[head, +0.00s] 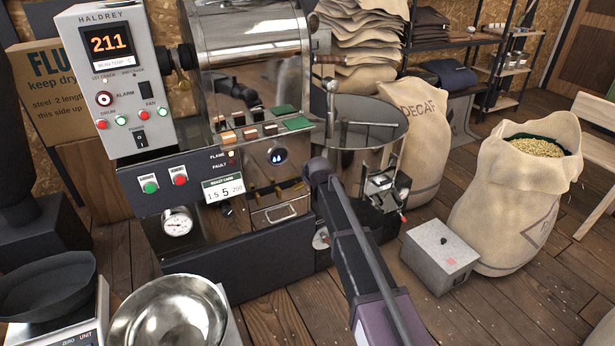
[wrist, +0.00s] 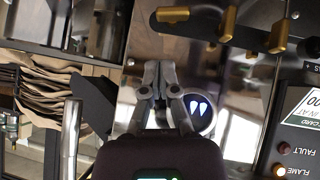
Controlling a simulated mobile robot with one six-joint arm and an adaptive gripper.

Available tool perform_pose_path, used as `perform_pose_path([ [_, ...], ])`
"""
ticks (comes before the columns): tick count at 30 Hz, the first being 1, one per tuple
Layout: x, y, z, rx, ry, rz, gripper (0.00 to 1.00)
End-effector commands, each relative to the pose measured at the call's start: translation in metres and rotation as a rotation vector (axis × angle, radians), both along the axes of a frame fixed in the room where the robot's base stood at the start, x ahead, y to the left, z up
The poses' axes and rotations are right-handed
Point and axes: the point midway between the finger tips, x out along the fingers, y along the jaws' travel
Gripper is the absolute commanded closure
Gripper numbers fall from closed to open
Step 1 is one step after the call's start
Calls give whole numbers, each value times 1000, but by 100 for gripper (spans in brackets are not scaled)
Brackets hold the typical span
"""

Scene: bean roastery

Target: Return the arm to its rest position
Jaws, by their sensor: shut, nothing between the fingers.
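My gripper (wrist: 160,70) shows in the wrist view with its grey fingers together and nothing between them. Behind the fingers is the shiny front of the roaster, with the round blue-lit window (wrist: 198,103) beside the right finger; how far off it is I cannot tell. In the head view my arm (head: 350,235) rises from the bottom edge to a dark joint in front of the roaster. I cannot make out the fingers clearly there.
The roaster (head: 250,40) has a control box (head: 126,85) and a round cooling bin (head: 360,130). A grey box (head: 440,262) stands on the floor near an open bean sack (head: 500,205) and a DECAF sack (head: 424,125). A metal bowl (head: 168,318) sits at the lower left. Floor between is bare.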

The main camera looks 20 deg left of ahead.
Motion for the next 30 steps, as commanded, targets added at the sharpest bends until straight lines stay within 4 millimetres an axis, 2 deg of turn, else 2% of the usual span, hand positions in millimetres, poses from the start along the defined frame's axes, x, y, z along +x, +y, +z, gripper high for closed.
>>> perform_pose_path([
  [17,-1,-2,1,0,-1,-1,100],
  [20,-1,-8,1,-3,6,-9,100],
  [23,-4,-24,-2,-8,26,-27,100],
  [26,-10,-52,-7,-17,61,-62,100],
  [30,-24,-109,-16,-37,140,-139,100],
])
